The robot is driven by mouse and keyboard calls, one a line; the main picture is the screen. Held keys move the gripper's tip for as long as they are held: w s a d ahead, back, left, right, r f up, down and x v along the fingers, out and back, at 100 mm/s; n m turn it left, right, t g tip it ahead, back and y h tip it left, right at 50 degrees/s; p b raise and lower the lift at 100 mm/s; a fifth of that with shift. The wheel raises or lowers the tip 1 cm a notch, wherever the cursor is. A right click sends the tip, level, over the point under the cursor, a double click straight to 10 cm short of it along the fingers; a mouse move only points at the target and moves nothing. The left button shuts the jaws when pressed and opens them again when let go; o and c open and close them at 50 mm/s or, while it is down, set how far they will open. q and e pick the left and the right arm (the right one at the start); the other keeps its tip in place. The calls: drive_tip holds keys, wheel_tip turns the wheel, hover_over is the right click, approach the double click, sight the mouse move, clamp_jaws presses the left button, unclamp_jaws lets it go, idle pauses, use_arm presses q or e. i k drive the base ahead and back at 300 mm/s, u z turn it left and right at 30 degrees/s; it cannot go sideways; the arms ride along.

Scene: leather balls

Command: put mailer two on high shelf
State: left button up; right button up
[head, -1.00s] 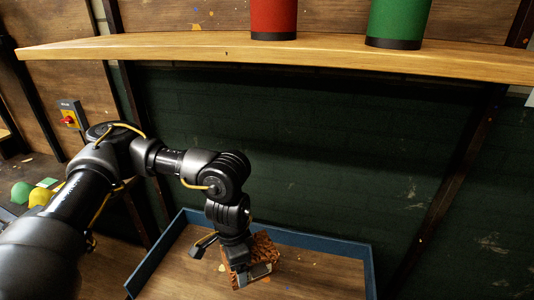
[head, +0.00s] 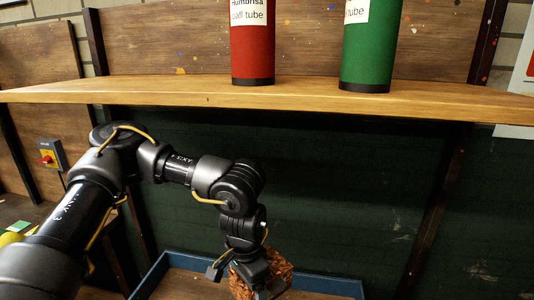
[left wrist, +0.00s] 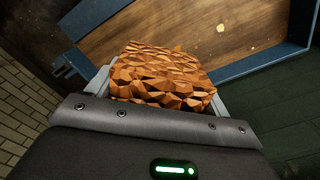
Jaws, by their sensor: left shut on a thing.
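A brown, crumpled, faceted mailer (head: 274,268) is in my left gripper (head: 246,278) at the bottom of the head view. It also shows in the left wrist view (left wrist: 162,78), between the two fingers, where the gripper (left wrist: 160,88) is shut on it. It is held over the blue-rimmed tray (left wrist: 262,62). The high wooden shelf (head: 160,91) runs across the head view above the gripper. Whether this is mailer two cannot be read. My right gripper is not in view.
The shelf's left part is clear. A red and yellow switch (head: 48,155) is on the left wall.

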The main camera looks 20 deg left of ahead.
sight(109, 85)
drive_tip(key=z, duration=2.1)
drive_tip(key=k, duration=1.35)
drive_tip(key=u, duration=2)
